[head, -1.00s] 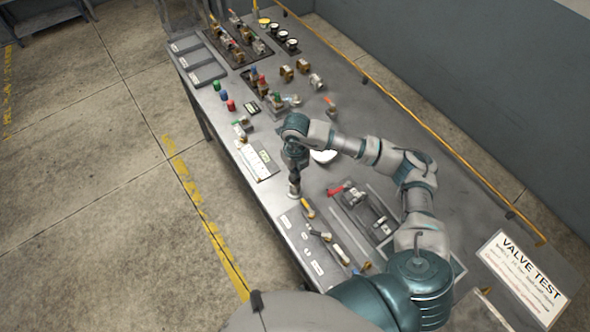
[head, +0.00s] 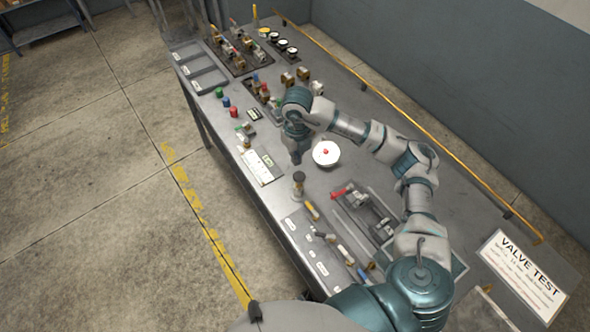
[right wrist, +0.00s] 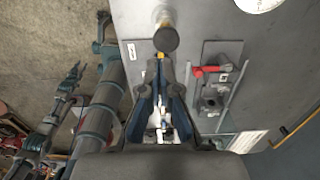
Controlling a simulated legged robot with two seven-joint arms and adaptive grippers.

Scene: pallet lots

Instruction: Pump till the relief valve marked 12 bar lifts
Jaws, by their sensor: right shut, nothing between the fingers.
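My right gripper (head: 296,158) is shut and empty, above the bench and a little beyond a short upright post with a dark round top (head: 298,186). In the right wrist view, the shut fingers (right wrist: 165,68) point toward that dark round top (right wrist: 167,39). A white round dial with a red centre (head: 326,154) stands right of the gripper. A fixture with a red handle (head: 341,191) lies nearer; its red handle also shows in the wrist view (right wrist: 199,72). No 12 bar marking is legible, so I cannot tell which part is that valve.
Several small valves and fittings (head: 235,45) stand toward the bench's far end, beside grey trays (head: 208,80). Loose tools (head: 343,252) lie on the near left side. A yellow rail (head: 420,125) runs along the right edge. A VALVE TEST sign (head: 522,275) is at right.

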